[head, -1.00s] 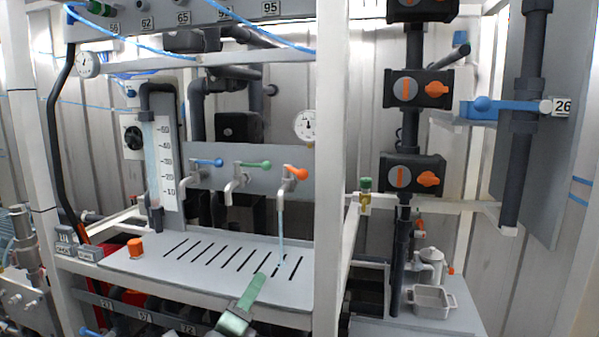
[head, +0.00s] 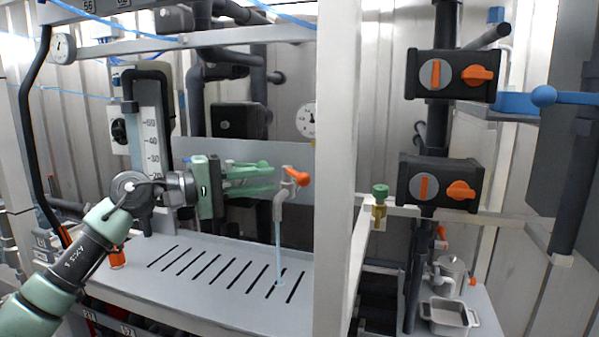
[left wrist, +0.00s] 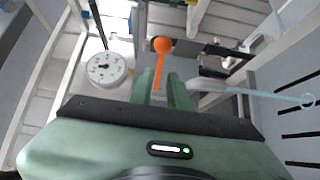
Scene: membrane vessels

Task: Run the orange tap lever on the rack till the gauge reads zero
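The orange tap lever (head: 298,176) sits on a grey tap (head: 279,204) at the right end of the rack panel, beside the white post. A thin stream of water (head: 278,245) runs from this tap onto the slotted tray (head: 215,268). My left gripper (head: 272,178) is level with the lever, its fingers pointing at it from the left. In the left wrist view the fingers (left wrist: 161,88) stand apart with the orange lever (left wrist: 158,62) in line between them. A round gauge (head: 306,120) is partly cut off by the post; it shows whole in the left wrist view (left wrist: 106,68), its reading too small to tell. My right gripper is out of view.
The white post (head: 338,170) stands just right of the tap. Right of it are black valve boxes with orange knobs (head: 440,185), a green-topped valve (head: 380,195) and a blue lever (head: 530,100). A scaled tube (head: 150,145) and orange knob (head: 117,258) are at left.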

